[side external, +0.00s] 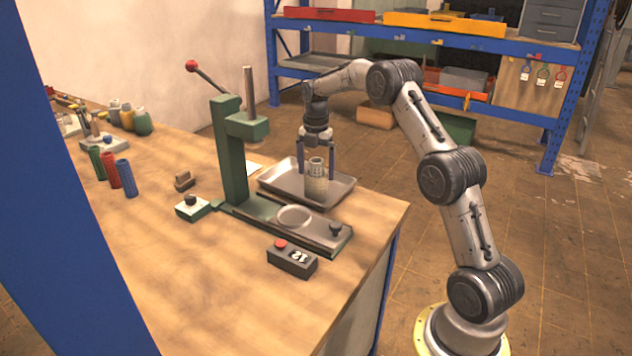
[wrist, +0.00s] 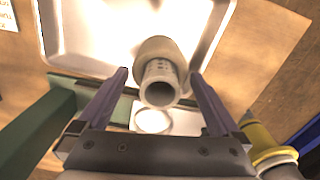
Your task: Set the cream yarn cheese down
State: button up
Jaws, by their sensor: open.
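The cream yarn cheese (side external: 316,187) is a short cream cylinder with a pale grey tube standing up from its middle. It appears upright at the metal tray (side external: 270,184), near the tray's front right; its base contact is hard to make out. My gripper (side external: 316,174) is above it, pointing down, with one finger on each side. In the wrist view, the cheese (wrist: 158,48) lies between the two fingertips of my gripper (wrist: 159,72), with a gap on each side. My gripper is open.
A green press (side external: 228,150) with a red-knobbed lever stands left of the tray, its round plate in front. A control box (side external: 292,261) with a red button sits at the front. Coloured spools (side external: 111,170) stand at the left. The front left of the table is clear.

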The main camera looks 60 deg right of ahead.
jog(key=s+a+r+m+t, duration=0.1)
jog(key=s+a+r+m, duration=0.2)
jog(key=a+r, duration=0.35)
jog(key=s+a+r+m, duration=0.2)
jog(key=a+r, duration=0.2)
jog(key=r, duration=0.5)
jog(key=s+a+r+m+t, duration=0.2)
jog(key=s+a+r+m, duration=0.25)
jog(key=s+a, duration=0.4)
jog(key=s+a+f+m+t, duration=0.1)
jog(key=s+a+f+m, duration=0.1)
jog(key=s, duration=0.4)
jog(key=s+a+f+m, duration=0.2)
jog(key=s+a+m, duration=0.1)
jog(key=s, duration=0.3)
jog(key=s+a+f+m+t, duration=0.1)
jog(key=s+a+f+m, duration=0.1)
jog(key=s+m, duration=0.3)
jog(key=shift+s+a+f+t, duration=0.3)
jog(key=shift+s+a+f, duration=0.05)
jog(key=shift+s+a, duration=0.1)
